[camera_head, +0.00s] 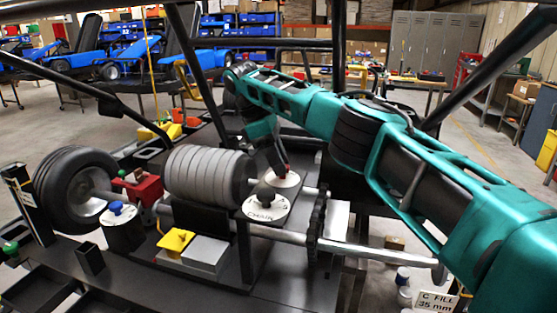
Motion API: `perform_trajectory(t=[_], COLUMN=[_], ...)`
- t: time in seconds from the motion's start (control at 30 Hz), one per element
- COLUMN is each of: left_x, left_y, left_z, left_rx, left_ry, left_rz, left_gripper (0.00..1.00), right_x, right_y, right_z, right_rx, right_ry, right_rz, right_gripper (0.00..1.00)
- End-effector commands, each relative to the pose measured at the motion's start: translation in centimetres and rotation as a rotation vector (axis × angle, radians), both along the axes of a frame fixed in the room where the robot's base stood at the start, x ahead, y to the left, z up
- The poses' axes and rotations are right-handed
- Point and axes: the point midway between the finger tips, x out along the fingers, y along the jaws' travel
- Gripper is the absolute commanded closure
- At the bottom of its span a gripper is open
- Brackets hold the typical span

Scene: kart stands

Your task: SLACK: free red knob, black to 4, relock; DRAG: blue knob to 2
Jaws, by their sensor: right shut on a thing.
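My right gripper (279,160), at the end of the teal arm from the right, reaches down over a small white dial and is shut on the red knob (286,170). The gripper partly hides the knob. The black knob (264,196) stands in front of it on a larger white dial (261,210) marked "CHAIN"; I cannot read where it points. The blue knob (115,207) sits at the left on a white-topped dark cylinder (123,231), with nothing touching it. My left gripper is not in view.
A ribbed grey cylinder (205,175) stands close left of the dials, beside a black wheel (72,188). A yellow block (176,240) and a grey box (207,254) lie in front. Dark frame bars cross above. A "C FILL 35 mm" sign (437,301) is at lower right.

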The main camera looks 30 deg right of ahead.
Motion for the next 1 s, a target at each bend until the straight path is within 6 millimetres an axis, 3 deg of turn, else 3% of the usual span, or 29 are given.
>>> perform_trajectory(t=[0.43,1.0], left_x=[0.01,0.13], left_y=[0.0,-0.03], left_z=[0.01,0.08], left_rx=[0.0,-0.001], left_ry=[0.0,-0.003], left_rz=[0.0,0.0], left_gripper=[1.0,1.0], right_x=[0.17,0.2], right_y=[-0.05,-0.17], right_z=[0.06,0.04], right_rx=[0.002,0.0], right_ry=[-0.001,-0.001], right_rz=[-0.191,-0.25], right_gripper=[0.97,0.97])
